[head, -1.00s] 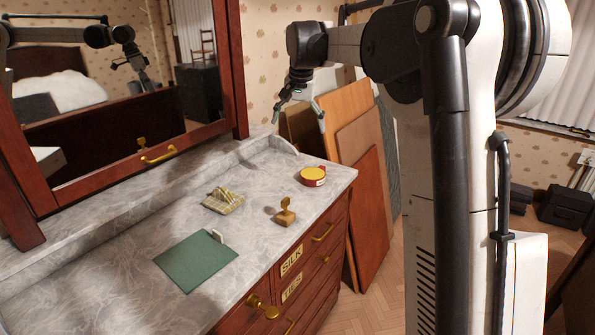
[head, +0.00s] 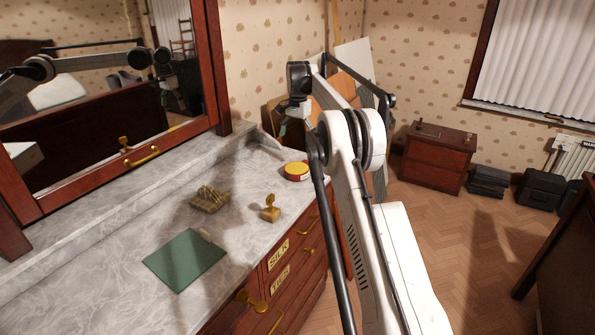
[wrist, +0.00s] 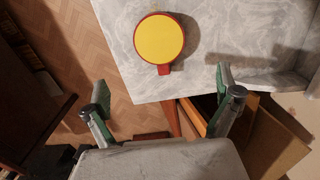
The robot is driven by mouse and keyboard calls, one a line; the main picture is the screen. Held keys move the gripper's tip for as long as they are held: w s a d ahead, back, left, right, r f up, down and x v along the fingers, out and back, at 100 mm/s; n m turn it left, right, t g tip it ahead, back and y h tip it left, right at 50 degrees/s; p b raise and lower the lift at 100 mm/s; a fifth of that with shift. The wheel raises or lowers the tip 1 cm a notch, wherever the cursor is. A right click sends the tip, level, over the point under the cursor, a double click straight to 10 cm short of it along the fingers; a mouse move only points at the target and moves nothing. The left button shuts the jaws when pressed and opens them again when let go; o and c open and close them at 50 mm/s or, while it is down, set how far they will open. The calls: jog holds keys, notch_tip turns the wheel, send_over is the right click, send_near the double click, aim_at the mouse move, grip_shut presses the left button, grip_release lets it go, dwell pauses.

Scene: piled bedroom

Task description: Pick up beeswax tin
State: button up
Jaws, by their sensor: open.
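The beeswax tin, a round red tin (head: 297,171) with a yellow lid, stands on the marble dresser top near its right end. In the wrist view the tin (wrist: 159,38) is seen from above, close to the marble's edge, with a small red tab on its rim. My gripper (wrist: 163,84) is open and empty; its two green-tipped fingers are spread wide, and the tin lies beyond them, apart from both.
On the marble (head: 120,265) are a green pad (head: 185,260), a brass stamp-like piece (head: 270,211) and a small spiky brass object (head: 209,199). A mirror stands at the left. Boards (head: 345,90) lean beyond the dresser's right end. Air above the tin looks clear.

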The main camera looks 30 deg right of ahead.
send_over(298, 167)
jog(key=f, duration=0.7)
jog(key=shift+w+d+f, duration=0.1)
jog(key=shift+w+f, duration=0.1)
jog(key=shift+f, duration=0.15)
jog(key=shift+s+a+f+p, duration=0.1)
jog(key=shift+f+p, duration=0.05)
jog(key=shift+f, duration=1.3)
jog(key=shift+s+a+f+p, duration=0.1)
jog(key=shift+f+p, duration=0.05)
jog(key=shift+f, duration=1.25)
jog(key=c, duration=1.5)
jog(key=shift+r, duration=0.1)
